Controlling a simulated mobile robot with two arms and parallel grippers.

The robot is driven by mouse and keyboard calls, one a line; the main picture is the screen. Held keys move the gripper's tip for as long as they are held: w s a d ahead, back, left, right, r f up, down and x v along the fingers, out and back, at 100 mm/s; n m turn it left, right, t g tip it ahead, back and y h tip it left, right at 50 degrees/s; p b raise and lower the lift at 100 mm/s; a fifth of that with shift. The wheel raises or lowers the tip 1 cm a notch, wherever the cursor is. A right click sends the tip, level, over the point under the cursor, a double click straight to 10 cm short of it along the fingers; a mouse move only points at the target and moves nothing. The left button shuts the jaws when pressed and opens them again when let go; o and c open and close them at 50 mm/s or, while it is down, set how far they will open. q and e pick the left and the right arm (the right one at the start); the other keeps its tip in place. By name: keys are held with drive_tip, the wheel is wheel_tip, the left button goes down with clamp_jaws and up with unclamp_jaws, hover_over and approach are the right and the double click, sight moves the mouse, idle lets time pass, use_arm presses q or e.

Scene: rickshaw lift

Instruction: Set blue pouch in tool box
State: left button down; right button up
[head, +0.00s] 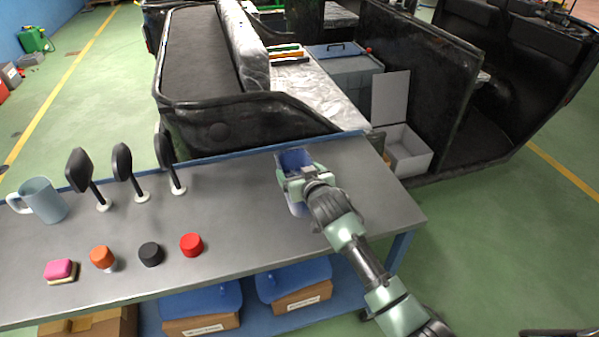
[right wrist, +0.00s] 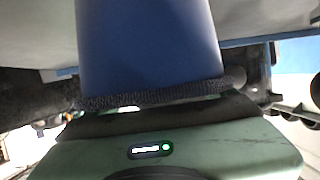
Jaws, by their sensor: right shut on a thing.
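The blue pouch (head: 294,159) is at the right part of the grey table, near its back edge. My right gripper (head: 298,181) is shut on it, and the gripper and wrist hide part of the pouch. In the right wrist view the pouch (right wrist: 150,45) fills the upper middle, just beyond the dark finger pads. I cannot tell whether it touches the tabletop. A light grey open box (head: 412,155) with its lid raised, which looks like the tool box, stands beyond the table to the right, beside the rickshaw's black panel. My left gripper is not in view.
The grey table (head: 230,205) holds a mug (head: 44,199), several black levers or mirrors, red (head: 191,243), black (head: 151,253) and orange (head: 102,257) knobs, and a pink sponge (head: 60,270). A grey bin with a blue lid (head: 336,50) stands behind the open box.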

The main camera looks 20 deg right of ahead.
drive_tip(key=o, duration=1.7)
drive_tip(key=shift+f, duration=0.1)
